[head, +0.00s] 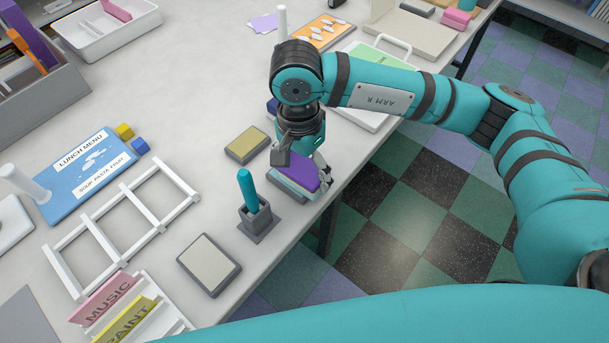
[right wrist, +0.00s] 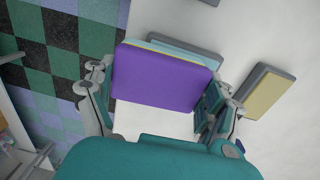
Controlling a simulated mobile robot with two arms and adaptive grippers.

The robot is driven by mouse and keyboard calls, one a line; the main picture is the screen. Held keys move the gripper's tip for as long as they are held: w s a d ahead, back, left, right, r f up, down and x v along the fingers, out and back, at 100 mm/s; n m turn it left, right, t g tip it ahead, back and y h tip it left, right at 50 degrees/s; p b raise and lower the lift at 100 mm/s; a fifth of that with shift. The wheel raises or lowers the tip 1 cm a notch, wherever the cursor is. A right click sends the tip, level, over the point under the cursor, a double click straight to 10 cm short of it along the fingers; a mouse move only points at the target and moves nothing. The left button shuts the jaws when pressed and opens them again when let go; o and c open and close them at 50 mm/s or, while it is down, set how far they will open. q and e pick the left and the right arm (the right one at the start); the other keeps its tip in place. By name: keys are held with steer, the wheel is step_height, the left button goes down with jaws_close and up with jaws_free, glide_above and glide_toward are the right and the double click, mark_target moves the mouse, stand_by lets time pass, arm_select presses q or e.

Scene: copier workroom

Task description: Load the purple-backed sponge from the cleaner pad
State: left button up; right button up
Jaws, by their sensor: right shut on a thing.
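My right gripper (head: 303,166) is shut on the purple-backed sponge (head: 304,179), near the table's right edge. In the right wrist view the sponge (right wrist: 165,78) lies flat between the two fingers (right wrist: 158,92), purple side facing the camera, with a thin yellow edge. The light blue pad with a grey base (head: 287,189) is under the sponge and partly hidden by it; it also shows in the wrist view (right wrist: 192,53). I cannot tell whether sponge and pad touch. My left gripper is not in view.
A grey holder (head: 257,221) with a teal stick stands close by at the left. A yellow-topped pad (head: 246,144) and a pale-topped pad (head: 209,264) lie on the table. A white rack (head: 122,231) and the blue lunch menu board (head: 84,176) are farther left.

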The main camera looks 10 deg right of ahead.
steer(key=b, duration=0.2)
steer(key=shift+f+b, duration=0.2)
steer(key=shift+b, duration=0.15)
stand_by(4.6)
stand_by(0.4)
steer(key=shift+r+p, duration=1.3)
steer(key=shift+r, duration=2.25)
